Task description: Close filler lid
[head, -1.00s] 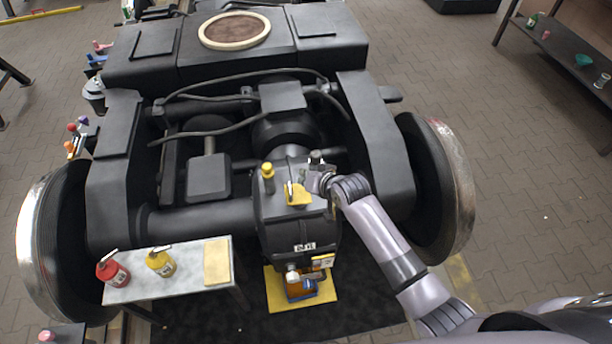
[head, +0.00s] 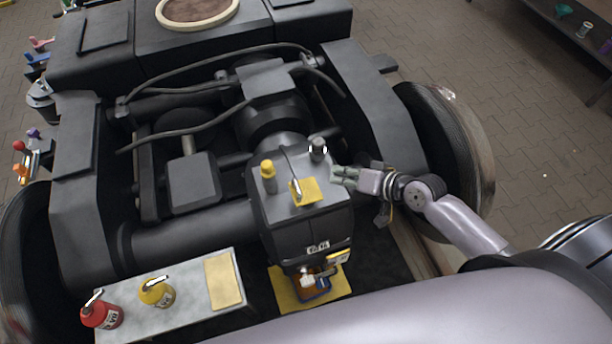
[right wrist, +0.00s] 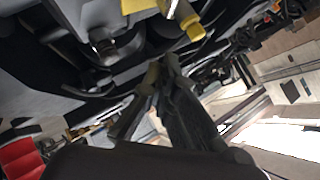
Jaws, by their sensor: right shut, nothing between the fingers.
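The dark gearbox housing (head: 300,225) stands at the middle front of the bogie in the head view. On its top are a short post with a yellow cap (head: 268,170), a post with a grey rounded top (head: 318,149), and a yellow plate (head: 305,191) with a small lever. I cannot tell for sure which of these is the filler lid, or whether it is open. My right gripper (head: 344,175) is shut and empty, just right of the housing's top, near the grey-topped post. Its fingers also show in the right wrist view (right wrist: 160,72). My left gripper is out of view.
A grey bench (head: 195,300) at the lower left carries a red can (head: 102,314), a yellow can (head: 158,292) and a tan pad (head: 223,281). Bogie frame beams and wheels surround the housing. An orange container (head: 315,288) sits on a yellow mat (head: 290,297) below it.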

